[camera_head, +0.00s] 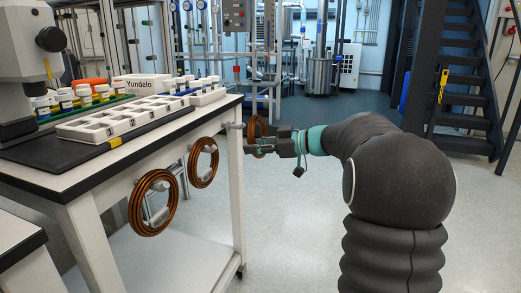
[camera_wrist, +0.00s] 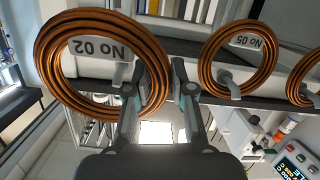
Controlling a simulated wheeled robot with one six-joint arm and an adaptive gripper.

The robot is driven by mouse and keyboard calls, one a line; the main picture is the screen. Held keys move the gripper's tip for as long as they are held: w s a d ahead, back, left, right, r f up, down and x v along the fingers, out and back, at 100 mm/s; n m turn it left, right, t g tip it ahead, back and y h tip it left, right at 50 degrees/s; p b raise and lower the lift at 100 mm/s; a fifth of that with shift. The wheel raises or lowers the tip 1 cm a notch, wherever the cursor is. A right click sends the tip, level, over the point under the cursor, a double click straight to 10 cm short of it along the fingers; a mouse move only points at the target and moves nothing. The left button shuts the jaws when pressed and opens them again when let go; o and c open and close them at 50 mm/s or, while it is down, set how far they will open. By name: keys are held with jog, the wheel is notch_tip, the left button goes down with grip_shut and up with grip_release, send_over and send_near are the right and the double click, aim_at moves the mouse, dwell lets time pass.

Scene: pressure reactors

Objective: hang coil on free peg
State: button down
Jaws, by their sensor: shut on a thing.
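My gripper (camera_head: 268,148) is shut on the rim of a copper coil (camera_head: 250,128) at the far corner of the table. In the wrist view this coil (camera_wrist: 46,75) fills the upper left, with its right side between my gripper's fingers (camera_wrist: 155,78). A grey peg (camera_wrist: 119,74) and a plate marked "No 02" (camera_wrist: 90,47) show through its ring; I cannot tell whether the coil is around that peg. Two other copper coils, a near one (camera_head: 135,212) and a middle one (camera_head: 193,168), hang on pegs along the table's side.
The white table (camera_head: 215,112) carries a white tray (camera_head: 85,130), several small jars and a microscope-like instrument (camera_head: 25,60). In the wrist view a plate (camera_wrist: 257,42) shows behind the neighbouring coil (camera_wrist: 210,62). Open floor (camera_head: 300,230) lies right of the table; dark stairs stand beyond my arm.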

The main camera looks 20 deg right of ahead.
jog(key=b+x, duration=0.1)
jog(key=x, duration=0.6)
jog(key=shift+r, duration=0.25)
dwell(0.6)
jog(key=shift+w+a+f, duration=0.1)
jog(key=shift+a+f, duration=0.05)
dwell(0.6)
jog(key=c, duration=0.9)
grip_release()
